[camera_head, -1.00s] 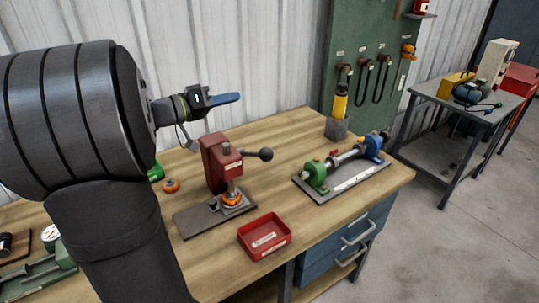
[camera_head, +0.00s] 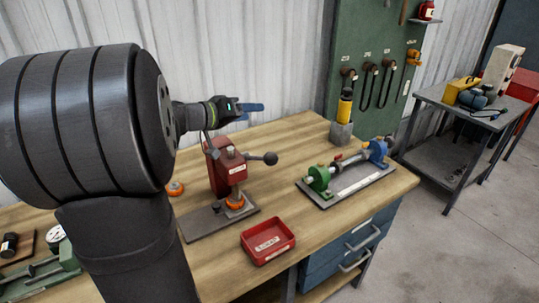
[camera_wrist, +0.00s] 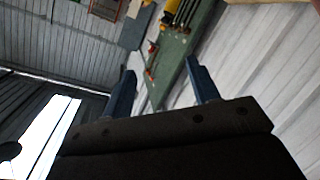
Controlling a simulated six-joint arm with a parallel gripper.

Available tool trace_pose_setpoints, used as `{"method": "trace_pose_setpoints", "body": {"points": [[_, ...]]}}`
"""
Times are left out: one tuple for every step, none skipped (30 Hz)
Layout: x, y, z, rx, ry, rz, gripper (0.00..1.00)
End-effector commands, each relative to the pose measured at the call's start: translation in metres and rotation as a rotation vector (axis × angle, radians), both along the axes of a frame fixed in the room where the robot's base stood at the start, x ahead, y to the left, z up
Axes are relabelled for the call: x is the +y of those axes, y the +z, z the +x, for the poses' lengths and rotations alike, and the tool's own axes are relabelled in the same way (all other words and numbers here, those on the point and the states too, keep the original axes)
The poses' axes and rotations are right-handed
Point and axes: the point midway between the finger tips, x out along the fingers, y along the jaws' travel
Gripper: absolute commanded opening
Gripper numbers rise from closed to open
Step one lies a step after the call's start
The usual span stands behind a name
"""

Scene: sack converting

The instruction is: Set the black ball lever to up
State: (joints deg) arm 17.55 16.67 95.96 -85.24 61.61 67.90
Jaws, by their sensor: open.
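The black ball lever (camera_head: 270,158) sticks out to the right, roughly level, from the red press (camera_head: 221,172) on the wooden bench. My gripper (camera_head: 258,107) is above and behind the press in the head view, apart from the lever and pointing right. Its two blue fingers show spread and empty in the wrist view (camera_wrist: 161,68). The wrist view looks up towards the wall and roof; the lever is not in it.
A red tray (camera_head: 268,240) sits in front of the press. A green and blue fixture (camera_head: 346,180) lies to the right on the bench, with a yellow-black tool (camera_head: 345,106) in a grey block behind it. A green tool panel (camera_head: 372,45) stands behind.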

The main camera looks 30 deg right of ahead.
Motion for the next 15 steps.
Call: {"method": "trace_pose_setpoints", "body": {"points": [[-0.01, -0.009, -0.002, -0.011, 0.036, 0.051, 0.55], [-0.014, -0.014, -0.001, -0.019, 0.064, 0.082, 0.55], [-0.018, -0.02, 0.0, -0.033, 0.101, 0.121, 0.55], [-0.022, -0.024, 0.0, -0.046, 0.129, 0.148, 0.55], [-0.024, -0.028, 0.001, -0.059, 0.157, 0.175, 0.55], [-0.027, -0.033, 0.002, -0.078, 0.196, 0.209, 0.55], [-0.029, -0.035, 0.002, -0.096, 0.223, 0.232, 0.55], [-0.031, -0.037, 0.003, -0.114, 0.252, 0.254, 0.55], [-0.033, -0.039, 0.004, -0.141, 0.292, 0.281, 0.55], [-0.034, -0.04, 0.004, -0.162, 0.319, 0.299, 0.55], [-0.035, -0.04, 0.005, -0.184, 0.349, 0.316, 0.55], [-0.036, -0.04, 0.005, -0.215, 0.388, 0.336, 0.55], [-0.036, -0.038, 0.005, -0.242, 0.417, 0.348, 0.55], [-0.037, -0.036, 0.005, -0.266, 0.447, 0.358, 0.55], [-0.037, -0.034, 0.005, -0.303, 0.487, 0.371, 0.55]]}}
